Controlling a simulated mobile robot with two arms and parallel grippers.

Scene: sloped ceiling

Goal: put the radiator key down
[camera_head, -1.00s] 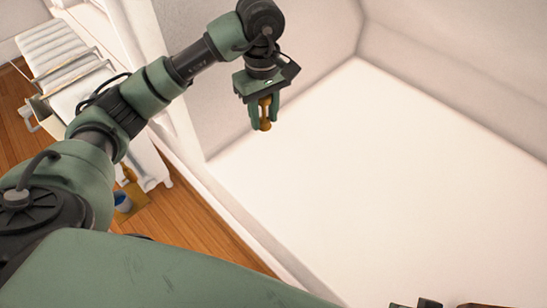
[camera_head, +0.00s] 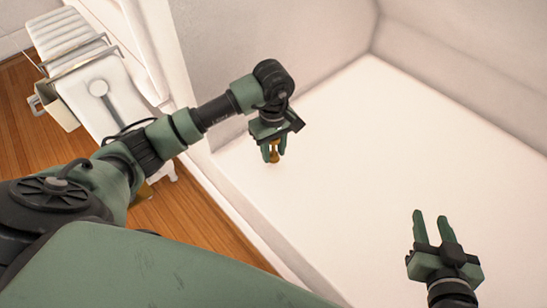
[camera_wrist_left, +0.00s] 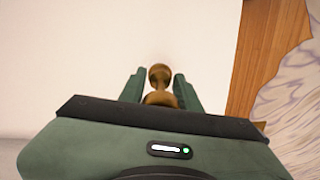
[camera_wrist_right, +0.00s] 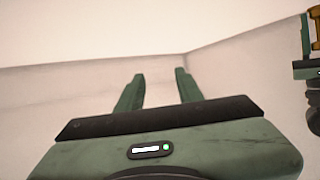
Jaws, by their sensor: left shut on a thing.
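The radiator key (camera_head: 274,155) is a small brass-coloured piece held between the fingers of my left gripper (camera_head: 273,150). In the left wrist view the key (camera_wrist_left: 160,76) shows rounded ends and a narrower waist, with the fingers of the left gripper (camera_wrist_left: 160,90) on both sides of it. It is over the white surface (camera_head: 350,170), near its left corner; I cannot tell whether it touches. My right gripper (camera_head: 433,215) is open and empty above the same surface at the lower right. It also shows open in the right wrist view (camera_wrist_right: 157,78).
Pale walls (camera_head: 310,50) rise behind the white surface, whose middle is clear. Its left edge drops to a wooden floor (camera_head: 195,215). A white radiator (camera_head: 62,38) with a rack and a hanging container (camera_head: 57,108) stands at the far left.

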